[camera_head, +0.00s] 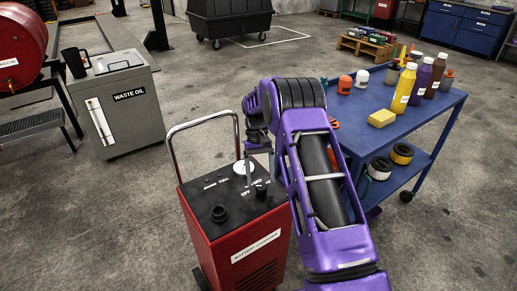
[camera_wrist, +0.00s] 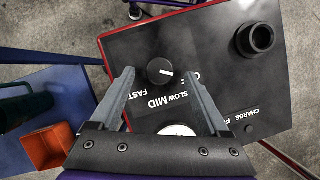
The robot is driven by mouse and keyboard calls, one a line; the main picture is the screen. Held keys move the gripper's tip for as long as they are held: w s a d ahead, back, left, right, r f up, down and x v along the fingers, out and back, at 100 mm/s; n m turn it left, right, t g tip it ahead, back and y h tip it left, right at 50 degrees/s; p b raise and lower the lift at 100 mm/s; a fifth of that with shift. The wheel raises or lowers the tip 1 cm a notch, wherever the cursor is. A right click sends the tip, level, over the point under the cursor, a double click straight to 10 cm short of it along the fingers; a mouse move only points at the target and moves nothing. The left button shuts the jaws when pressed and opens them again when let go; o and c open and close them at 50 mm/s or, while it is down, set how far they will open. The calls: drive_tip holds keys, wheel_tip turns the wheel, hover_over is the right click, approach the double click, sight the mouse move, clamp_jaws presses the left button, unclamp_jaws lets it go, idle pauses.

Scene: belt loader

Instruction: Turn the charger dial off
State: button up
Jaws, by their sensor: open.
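The red battery charger (camera_head: 258,250) stands on the floor in front of me, with a black top panel. Its small round black dial (camera_wrist: 160,71) shows in the wrist view among the labels FAST, MID, SLOW and one starting with O, partly hidden by a finger. The dial's white mark points right, towards that O label. My gripper (camera_wrist: 158,73) is open, with one finger on each side of the dial and gaps visible between. Whether the fingertips are down at the dial's height I cannot tell.
A black round fitting (camera_wrist: 257,39) rises from the panel, and a white gauge (camera_wrist: 178,130) sits near my gripper. The charger's metal handle (camera_head: 176,150) stands at its far side. A blue cart (camera_head: 424,120) with bottles is right; a grey waste oil cabinet (camera_head: 128,112) is left.

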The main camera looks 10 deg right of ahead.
drive_tip(key=p+v, duration=0.2)
drive_tip(key=v, duration=1.3)
drive_tip(key=shift+r, duration=0.2)
